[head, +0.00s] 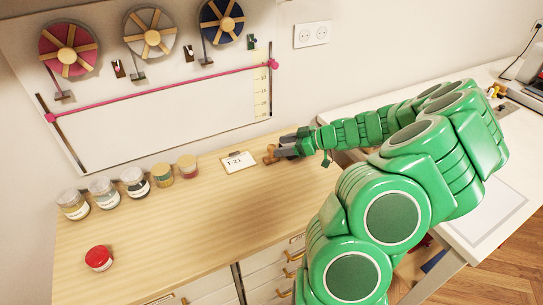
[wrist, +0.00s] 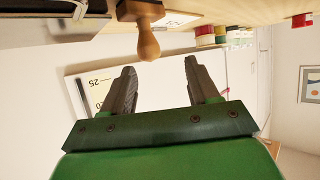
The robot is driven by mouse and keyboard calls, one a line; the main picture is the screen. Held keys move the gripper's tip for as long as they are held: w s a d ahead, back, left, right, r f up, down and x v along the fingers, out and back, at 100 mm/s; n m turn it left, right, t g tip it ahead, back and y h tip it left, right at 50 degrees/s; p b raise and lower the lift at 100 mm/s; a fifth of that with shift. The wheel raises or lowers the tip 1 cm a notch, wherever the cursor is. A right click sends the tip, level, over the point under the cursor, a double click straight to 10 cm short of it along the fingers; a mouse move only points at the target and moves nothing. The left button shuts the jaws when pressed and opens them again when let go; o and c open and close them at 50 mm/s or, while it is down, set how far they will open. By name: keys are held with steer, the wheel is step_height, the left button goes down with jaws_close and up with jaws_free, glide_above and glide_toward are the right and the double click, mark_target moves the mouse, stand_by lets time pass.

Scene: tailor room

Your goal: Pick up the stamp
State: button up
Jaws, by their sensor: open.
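The stamp (head: 269,155) has a brown wooden handle and stands on the wooden counter (head: 215,205), just past my fingertips in the head view, partly hidden by them. In the wrist view the picture is turned over, and the stamp (wrist: 147,38) hangs from the top edge with its rounded handle end toward my fingers. My gripper (head: 284,148) is open and empty. In the wrist view my gripper (wrist: 160,70) has its fingers spread wide, and the handle end lies between their tips sideways, nearer the left finger. No contact shows.
A T-21 card (head: 238,162) lies left of the stamp. Several lidded jars (head: 134,181) line the wall edge, and a red-lidded jar (head: 99,257) stands at the front left. A ruler strip (head: 261,92) hangs on the wall board behind. The middle of the counter is clear.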

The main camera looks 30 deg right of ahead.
mark_target(274, 146)
steer(key=shift+d+f, duration=0.2)
steer(key=shift+f, duration=0.05)
steer(key=shift+w+a+f, duration=0.1)
steer(key=shift+w+a, duration=0.05)
steer(key=shift+w, duration=0.1)
steer(key=shift+w+d+x, duration=0.1)
steer(key=shift+x, duration=1.1)
steer(key=shift+w+d+x, duration=0.1)
steer(key=shift+w+x, duration=0.05)
steer(key=shift+x, duration=1.05)
steer(key=shift+w+d+x, duration=0.1)
steer(key=shift+x, duration=1.05)
steer(key=c, duration=1)
